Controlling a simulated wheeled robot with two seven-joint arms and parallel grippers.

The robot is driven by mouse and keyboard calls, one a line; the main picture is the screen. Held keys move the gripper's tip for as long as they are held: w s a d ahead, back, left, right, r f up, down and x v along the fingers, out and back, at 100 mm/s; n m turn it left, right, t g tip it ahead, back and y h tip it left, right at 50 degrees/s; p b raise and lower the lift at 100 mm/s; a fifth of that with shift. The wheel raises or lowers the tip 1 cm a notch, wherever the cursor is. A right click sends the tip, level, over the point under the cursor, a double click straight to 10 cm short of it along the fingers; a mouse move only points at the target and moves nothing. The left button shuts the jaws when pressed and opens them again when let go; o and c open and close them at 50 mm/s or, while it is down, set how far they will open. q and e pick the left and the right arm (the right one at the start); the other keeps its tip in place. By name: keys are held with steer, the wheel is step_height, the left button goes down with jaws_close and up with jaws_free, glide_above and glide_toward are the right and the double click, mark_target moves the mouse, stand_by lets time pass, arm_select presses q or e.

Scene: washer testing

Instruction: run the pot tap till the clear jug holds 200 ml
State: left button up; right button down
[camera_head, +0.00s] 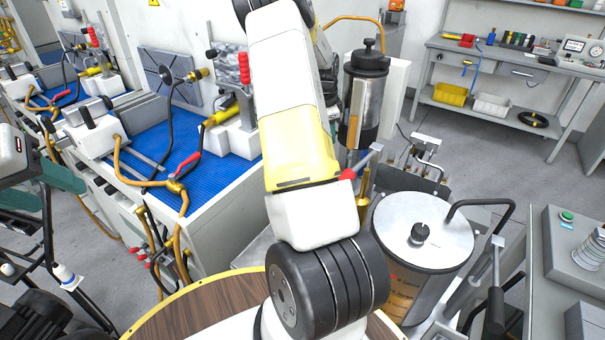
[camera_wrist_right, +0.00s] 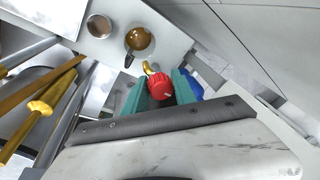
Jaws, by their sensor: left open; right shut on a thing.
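In the right wrist view, a red ribbed knob (camera_wrist_right: 158,86) sits between the teal fingers of my right gripper (camera_wrist_right: 161,92), which is shut on it. A small brass spout (camera_wrist_right: 150,68) shows just beyond the knob. Past it is a round jug (camera_wrist_right: 139,39) with a dark handle and amber-brown content; its level and markings cannot be read. In the head view my own arm hides the right gripper and the jug. My left gripper (camera_head: 42,188) is open and empty at the left edge, apart from everything. A tall metal vessel with a black lid (camera_head: 367,62) may be the pot.
A round cup (camera_wrist_right: 98,26) stands beside the jug. Brass and steel rods (camera_wrist_right: 42,108) lie left of the right gripper. A silver-lidded drum (camera_head: 425,230), a round wooden table (camera_head: 190,312) and a blue-matted bench (camera_head: 215,140) surround my arm. Grey floor (camera_head: 460,150) is open at right.

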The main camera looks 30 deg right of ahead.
stand_by(0.4)
steer(key=m+g, duration=0.1)
steer(key=m, duration=0.3)
steer(key=shift+r+m, duration=0.1)
steer(key=shift+m, duration=0.8)
stand_by(1.1)
steer(key=shift+n, duration=1.2)
steer(key=shift+w+n+t, duration=0.1)
steer(key=shift+n+t, duration=0.2)
steer(key=shift+n, duration=0.5)
